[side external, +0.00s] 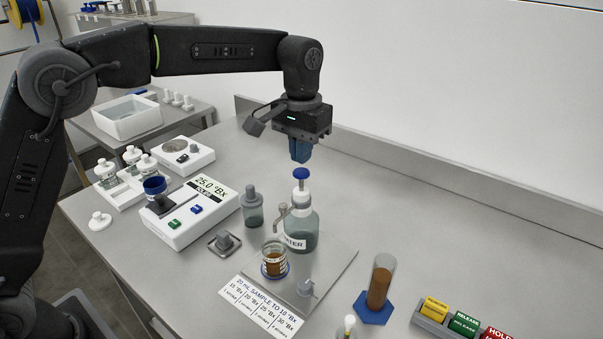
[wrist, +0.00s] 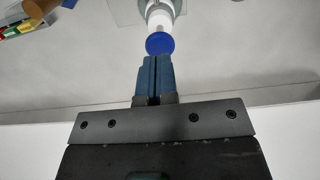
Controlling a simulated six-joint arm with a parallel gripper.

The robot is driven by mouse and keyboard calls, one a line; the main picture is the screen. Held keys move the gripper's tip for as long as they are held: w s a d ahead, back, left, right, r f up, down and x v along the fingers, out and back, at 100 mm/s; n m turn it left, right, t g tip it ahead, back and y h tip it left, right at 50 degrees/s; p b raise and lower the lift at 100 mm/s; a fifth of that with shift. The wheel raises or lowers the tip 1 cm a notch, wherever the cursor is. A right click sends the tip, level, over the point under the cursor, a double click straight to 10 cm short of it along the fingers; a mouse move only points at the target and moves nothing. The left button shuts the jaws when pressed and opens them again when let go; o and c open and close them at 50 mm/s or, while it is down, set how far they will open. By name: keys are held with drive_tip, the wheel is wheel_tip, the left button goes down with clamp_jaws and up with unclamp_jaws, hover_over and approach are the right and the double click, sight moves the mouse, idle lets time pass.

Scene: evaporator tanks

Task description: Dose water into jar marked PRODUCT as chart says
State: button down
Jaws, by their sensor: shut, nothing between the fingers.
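My gripper (side external: 301,152) is shut and empty, pointing down just above the blue pump head (side external: 301,173) of the water bottle (side external: 301,232). In the wrist view the closed blue fingers (wrist: 155,72) show close to the blue pump top (wrist: 160,44); I cannot tell whether they touch. The bottle's spout points to the left, toward a small glass jar (side external: 275,262) with brown liquid on a blue base; its label is not readable. The chart card (side external: 263,306) lies at the front, headed "20 mL sample to 10 °Bx", with columns for several Brix values. The meter (side external: 193,212) reads 25.0 °Bx.
A stoppered grey jar (side external: 252,207) stands left of the bottle. A brown-filled cylinder (side external: 379,285) on a blue hexagonal foot stands at right. Yellow, green and red blocks (side external: 464,323) sit in a rack at front right. The table's right side behind them is clear.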

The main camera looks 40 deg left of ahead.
sight(301, 171)
drive_tip(key=shift+f, duration=2.7)
drive_tip(key=shift+r, duration=0.15)
drive_tip(key=shift+r, duration=2.55)
drive_tip(key=shift+f, duration=2.75)
drive_tip(key=shift+r, duration=2.75)
